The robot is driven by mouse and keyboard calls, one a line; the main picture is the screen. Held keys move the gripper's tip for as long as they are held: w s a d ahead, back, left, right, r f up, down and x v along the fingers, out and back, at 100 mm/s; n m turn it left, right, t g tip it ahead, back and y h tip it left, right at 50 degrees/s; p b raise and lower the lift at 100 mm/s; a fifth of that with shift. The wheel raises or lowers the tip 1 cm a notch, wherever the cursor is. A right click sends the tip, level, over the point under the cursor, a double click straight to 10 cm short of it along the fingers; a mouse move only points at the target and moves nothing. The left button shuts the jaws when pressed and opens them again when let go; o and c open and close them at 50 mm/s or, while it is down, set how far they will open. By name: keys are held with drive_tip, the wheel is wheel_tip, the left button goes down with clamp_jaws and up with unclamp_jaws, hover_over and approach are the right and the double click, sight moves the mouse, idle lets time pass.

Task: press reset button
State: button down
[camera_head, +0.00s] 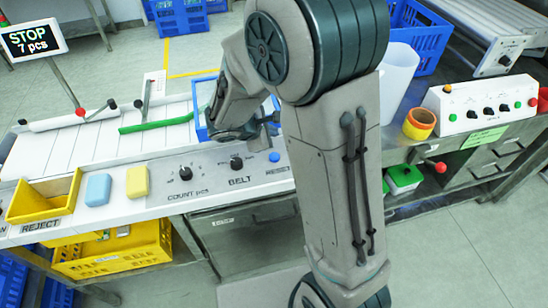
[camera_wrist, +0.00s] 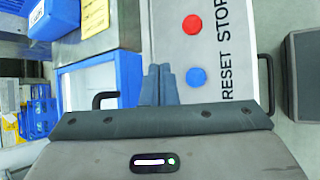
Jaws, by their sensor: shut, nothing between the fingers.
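The reset button is a round blue button (camera_head: 274,157) on the white control panel, right of the BELT knob. In the wrist view the same blue button (camera_wrist: 196,77) lies beside the word RESET, just right of my fingertips. My gripper (camera_wrist: 159,70) is shut and empty, its two fingers together. In the wrist view the fingers appear over the edge between the panel and the blue crate, apart from the button in the picture. In the head view my gripper (camera_head: 272,119) is partly hidden by my arm, beyond the button. Its height above the panel is unclear.
A red button (camera_wrist: 192,25) marked STOP sits near the blue one. The BELT knob (camera_head: 236,162) and COUNT knob (camera_head: 185,172) are to the left. A blue crate (camera_wrist: 128,78) stands beside the panel. A sign (camera_head: 31,38) reads "STOP 7 pcs".

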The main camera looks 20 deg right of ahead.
drive_tip(key=b, duration=0.4)
hover_over(272, 158)
wheel_tip(272, 158, down, 6)
drive_tip(key=shift+a+r, duration=0.1)
drive_tip(key=shift+r, duration=0.15)
drive_tip(key=shift+f+b, duration=0.7)
drive_tip(key=shift+f, duration=0.1)
idle(0.9)
drive_tip(key=shift+f+b, duration=0.4)
drive_tip(key=shift+b, duration=0.2)
drive_tip(key=shift+f+b, duration=0.45)
drive_tip(key=shift+b, duration=0.1)
idle(0.4)
drive_tip(key=shift+r, duration=0.15)
drive_tip(key=shift+r+p, duration=0.6)
drive_tip(key=shift+r, duration=0.15)
